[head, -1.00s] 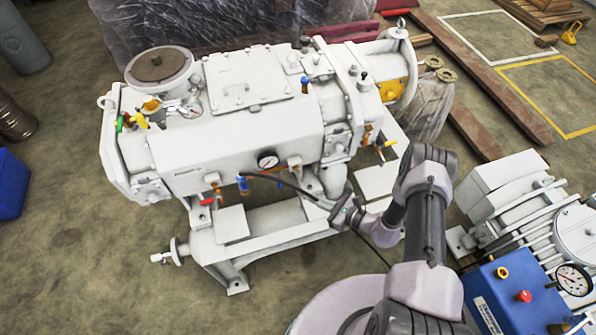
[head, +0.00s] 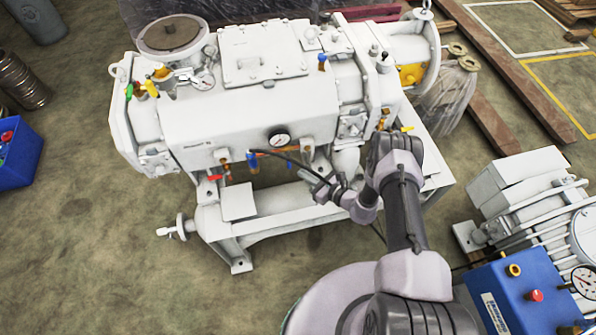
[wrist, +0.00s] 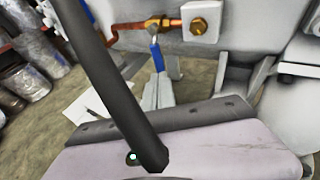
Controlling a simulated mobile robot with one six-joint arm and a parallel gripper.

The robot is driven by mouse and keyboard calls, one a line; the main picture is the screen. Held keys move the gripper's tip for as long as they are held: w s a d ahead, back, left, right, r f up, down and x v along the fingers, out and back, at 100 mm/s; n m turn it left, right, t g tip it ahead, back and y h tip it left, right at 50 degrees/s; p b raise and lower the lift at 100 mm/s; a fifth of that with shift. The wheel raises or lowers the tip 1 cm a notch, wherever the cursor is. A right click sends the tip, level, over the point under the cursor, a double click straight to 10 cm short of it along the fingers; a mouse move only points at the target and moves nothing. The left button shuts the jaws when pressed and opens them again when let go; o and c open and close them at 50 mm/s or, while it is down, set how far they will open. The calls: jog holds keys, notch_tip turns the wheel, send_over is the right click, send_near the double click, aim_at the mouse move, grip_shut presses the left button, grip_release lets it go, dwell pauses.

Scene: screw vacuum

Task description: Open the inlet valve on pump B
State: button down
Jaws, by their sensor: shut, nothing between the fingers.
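A large white pump (head: 245,105) fills the middle of the head view; the label on its side is too small to read. In the head view my wrist is right of the handle, and the fingertips are hard to make out.
A yellow handle (head: 407,128) is farther right. A blue control box (head: 515,300) stands at lower right. The floor at lower left is clear.

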aim_at(289, 161)
jog(key=w+a, duration=0.2)
jog(key=shift+w+a+r+b, duration=0.1)
jog(key=shift+w+a+b, duration=0.1)
jog(key=shift+a+b, duration=0.15)
